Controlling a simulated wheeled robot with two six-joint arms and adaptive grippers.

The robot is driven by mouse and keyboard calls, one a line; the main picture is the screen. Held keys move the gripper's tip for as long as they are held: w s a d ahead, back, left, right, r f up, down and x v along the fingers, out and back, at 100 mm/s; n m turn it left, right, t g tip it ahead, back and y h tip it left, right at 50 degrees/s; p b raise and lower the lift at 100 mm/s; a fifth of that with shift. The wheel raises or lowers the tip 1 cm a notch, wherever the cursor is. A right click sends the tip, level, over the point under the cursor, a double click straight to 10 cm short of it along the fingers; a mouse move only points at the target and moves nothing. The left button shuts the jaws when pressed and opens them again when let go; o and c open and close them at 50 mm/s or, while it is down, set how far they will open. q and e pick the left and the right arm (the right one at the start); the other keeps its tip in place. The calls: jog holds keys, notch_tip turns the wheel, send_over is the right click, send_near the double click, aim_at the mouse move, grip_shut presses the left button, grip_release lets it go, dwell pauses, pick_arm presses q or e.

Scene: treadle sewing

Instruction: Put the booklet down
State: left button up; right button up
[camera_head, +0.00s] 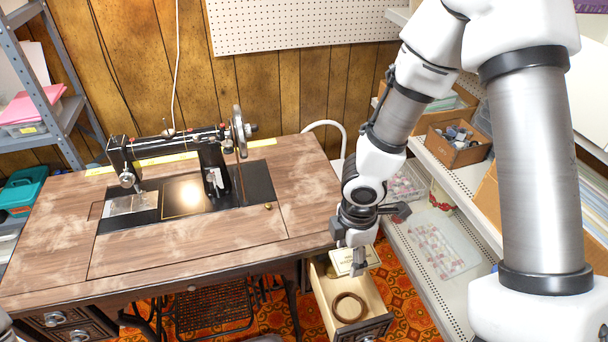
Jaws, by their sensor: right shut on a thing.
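My right gripper (357,266) reaches down over the open drawer (326,300) at the right front of the sewing table. It is shut on the booklet (340,262), a pale, cream-coloured piece with dark print. The booklet shows at the back part of the drawer, partly hidden by the gripper. I cannot tell whether it touches the drawer floor. My left gripper is not in view.
A coiled brown belt (350,307) lies in the front of the drawer. The sewing machine (180,150) stands on the wooden table (190,240). Shelves with boxes (455,150) and a clear bin (437,250) stand close on the right.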

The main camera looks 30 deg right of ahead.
jog(key=shift+s+d+r+p, duration=0.25)
jog(key=shift+d+r+p, duration=0.1)
jog(key=shift+r, duration=0.35)
jog(key=shift+w+d+r+p, duration=0.1)
jog(key=shift+w+d+p, duration=0.1)
jog(key=shift+w+p, duration=0.6)
jog(key=w+d+p, duration=0.1)
jog(key=w+p, duration=0.1)
jog(key=w, duration=0.4)
jog(key=p, duration=0.1)
send_over(325, 219)
notch_tip(325, 219, down, 2)
jog(key=shift+s+d+f, duration=0.1)
jog(key=shift+w+f, duration=0.2)
jog(key=shift+f, duration=0.15)
notch_tip(325, 219, down, 3)
jog(key=shift+s+r+p, duration=0.1)
jog(key=shift+r+p, duration=0.1)
jog(key=shift+p, duration=0.15)
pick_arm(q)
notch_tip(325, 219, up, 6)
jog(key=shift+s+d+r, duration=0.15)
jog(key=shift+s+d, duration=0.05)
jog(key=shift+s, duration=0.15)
pick_arm(e)
jog(key=shift+f, duration=0.15)
jog(key=shift+f, duration=0.15)
jog(key=o, duration=1.1)
